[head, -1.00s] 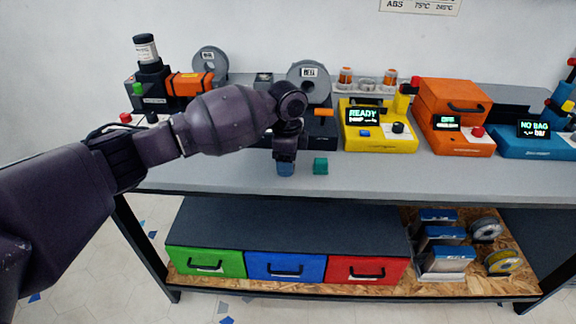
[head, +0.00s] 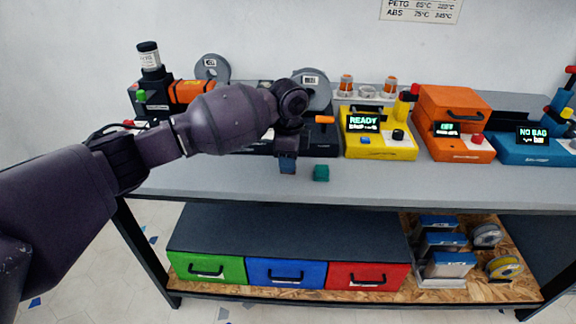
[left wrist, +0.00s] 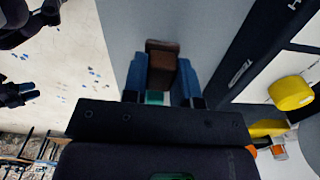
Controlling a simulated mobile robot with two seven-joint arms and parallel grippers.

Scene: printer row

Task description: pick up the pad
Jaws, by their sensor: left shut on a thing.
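My left gripper (head: 287,168) is above the grey bench top, near its front edge. The left wrist view shows its two blue fingers (left wrist: 162,82) closed on the sides of a brown block, which I take to be the pad (left wrist: 162,48). In the head view the fingers hide the pad.
Behind the gripper stand a grey spool (head: 312,90), a yellow machine (head: 380,147), an orange machine (head: 455,110) and a blue machine (head: 525,150). Green, blue and red drawers (head: 285,271) are under the bench. The bench front (head: 400,185) is clear.

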